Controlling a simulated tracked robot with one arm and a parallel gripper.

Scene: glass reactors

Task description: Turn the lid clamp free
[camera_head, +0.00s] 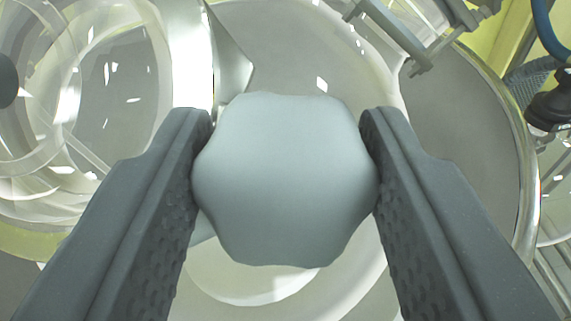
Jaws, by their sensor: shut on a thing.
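The lid clamp knob (285,180) is a smooth grey, rounded lobed shape in the middle of the camera_head view. My gripper (285,125) has one dark grey finger on the left of the knob and one on the right. Both fingers touch its sides, so the gripper is shut on it. The knob hides what lies directly beneath it, so the clamp's body and its seat cannot be made out.
A pale, glassy round lid or vessel (290,45) lies behind the knob. Clear glass pipework (110,85) fills the left. A metal bracket (405,40) stands at the upper right, with a black fitting and blue hose (550,105) at the right edge.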

